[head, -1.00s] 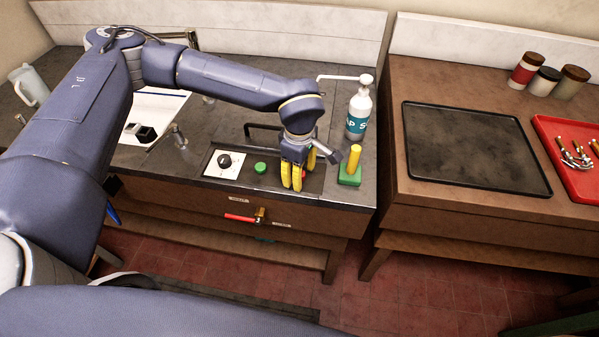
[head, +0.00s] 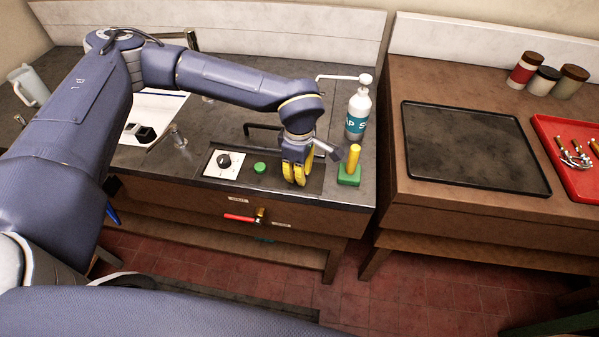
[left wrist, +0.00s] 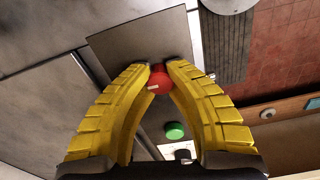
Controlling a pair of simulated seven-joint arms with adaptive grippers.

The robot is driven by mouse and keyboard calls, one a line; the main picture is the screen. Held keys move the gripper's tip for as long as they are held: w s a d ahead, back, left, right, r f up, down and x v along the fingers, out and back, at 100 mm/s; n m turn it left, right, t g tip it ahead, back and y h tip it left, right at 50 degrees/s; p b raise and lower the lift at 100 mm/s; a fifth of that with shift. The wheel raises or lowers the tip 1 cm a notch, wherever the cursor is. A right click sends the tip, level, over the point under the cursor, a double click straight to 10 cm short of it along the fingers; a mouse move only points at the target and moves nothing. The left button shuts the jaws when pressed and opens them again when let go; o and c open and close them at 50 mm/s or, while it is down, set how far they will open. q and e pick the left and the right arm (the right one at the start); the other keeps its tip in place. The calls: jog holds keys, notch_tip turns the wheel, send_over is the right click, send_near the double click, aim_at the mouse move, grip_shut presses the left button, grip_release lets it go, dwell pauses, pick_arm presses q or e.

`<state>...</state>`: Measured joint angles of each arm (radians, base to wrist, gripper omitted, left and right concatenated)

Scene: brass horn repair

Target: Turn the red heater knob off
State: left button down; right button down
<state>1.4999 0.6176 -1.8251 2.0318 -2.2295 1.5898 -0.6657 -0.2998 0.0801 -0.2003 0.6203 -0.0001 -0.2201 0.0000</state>
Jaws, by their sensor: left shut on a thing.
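The red heater knob (left wrist: 159,80) shows in the left wrist view between the yellow fingertips of my left gripper (left wrist: 160,72). A pale mark shows on the knob's edge. My left gripper is shut on the knob, with a finger on either side. In the head view my left gripper (head: 295,173) points down over the right part of the dark control panel, and its fingers hide the knob. My right gripper is in neither view.
A green button (head: 260,168) and a black dial on a white plate (head: 223,162) sit left of the gripper. A green block with a yellow peg (head: 351,170) stands close on the right, a soap bottle (head: 358,112) behind. A red-handled valve (head: 240,218) is on the front below.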

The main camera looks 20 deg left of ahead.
pick_arm(q)
jog(key=shift+a, duration=0.1)
jog(key=c, duration=1.1)
grip_release()
jog(key=shift+c, duration=0.2)
jog(key=shift+r, duration=0.1)
notch_tip(320, 180, up, 12)
